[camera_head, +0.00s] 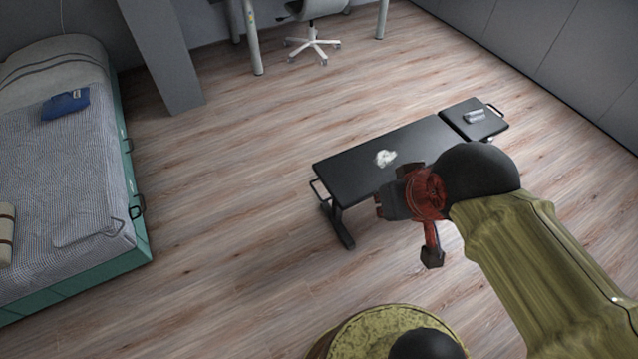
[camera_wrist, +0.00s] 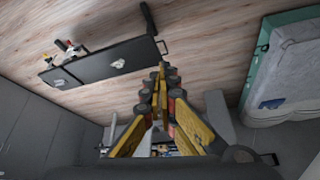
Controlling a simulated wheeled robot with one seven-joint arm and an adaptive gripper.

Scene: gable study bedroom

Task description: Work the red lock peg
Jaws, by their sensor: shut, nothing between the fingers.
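A black padded bench (camera_head: 345,173) stands on the wood floor in the head view, partly covered by the end of my arm. It also shows at upper left in the wrist view (camera_wrist: 95,68). A small red part (camera_wrist: 70,46) shows at the bench's edge there, beside dark and white bits; I cannot tell whether it is the lock peg. My gripper (camera_wrist: 162,68) is shut and empty, its yellow fingers meeting in the middle of the wrist view, apart from the bench. In the head view, red and dark parts at my arm's end hide the bench's near edge.
A crumpled white thing (camera_head: 385,158) and a small grey object (camera_head: 474,116) lie on the bench. A bed (camera_head: 70,180) with a blue item (camera_head: 66,104) stands left. A swivel chair (camera_head: 312,42) is at the back. Floor between bed and bench is clear.

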